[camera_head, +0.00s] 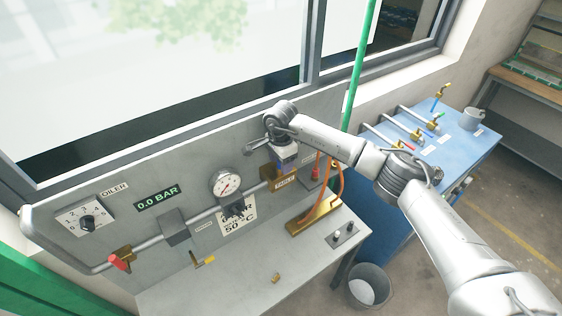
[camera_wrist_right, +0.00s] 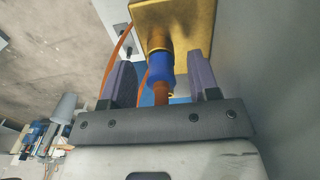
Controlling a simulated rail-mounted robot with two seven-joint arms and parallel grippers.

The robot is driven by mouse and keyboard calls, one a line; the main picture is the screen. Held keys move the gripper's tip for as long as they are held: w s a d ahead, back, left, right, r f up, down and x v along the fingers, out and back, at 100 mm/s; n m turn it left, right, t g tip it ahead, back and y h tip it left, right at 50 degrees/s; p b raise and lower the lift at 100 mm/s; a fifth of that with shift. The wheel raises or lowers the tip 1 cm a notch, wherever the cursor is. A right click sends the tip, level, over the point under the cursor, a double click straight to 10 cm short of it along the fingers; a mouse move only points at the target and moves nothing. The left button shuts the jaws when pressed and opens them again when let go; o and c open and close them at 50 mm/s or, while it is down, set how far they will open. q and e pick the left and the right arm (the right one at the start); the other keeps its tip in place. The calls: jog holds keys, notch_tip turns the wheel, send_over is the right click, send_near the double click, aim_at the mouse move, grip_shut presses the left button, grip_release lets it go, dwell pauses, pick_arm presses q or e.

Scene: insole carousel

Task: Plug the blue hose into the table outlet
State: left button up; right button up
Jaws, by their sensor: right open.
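My right gripper (camera_head: 284,165) is at the panel, just above the brass outlet block (camera_head: 270,177) labelled TABLE. In the right wrist view the gripper (camera_wrist_right: 155,75) is open, with one finger on each side of the blue hose end (camera_wrist_right: 160,68). Small gaps show between the fingers and the blue collar. The blue collar meets a brass fitting on the brass block (camera_wrist_right: 190,18); how deep it sits cannot be told. An orange-brown hose (camera_head: 340,180) loops down beside the block. My left gripper is not in view.
The panel carries a pressure gauge (camera_head: 226,185), a 0.0 BAR display (camera_head: 157,197), a dial (camera_head: 87,222) and a red-handled valve (camera_head: 120,262). A brass stand (camera_head: 314,216) is on the bench. A grey bin (camera_head: 368,287) and a blue table (camera_head: 455,140) are at the right.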

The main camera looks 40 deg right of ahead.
notch_tip(320, 180, up, 14)
jog(key=b, duration=0.2)
jog(key=shift+f, duration=0.2)
dwell(0.5)
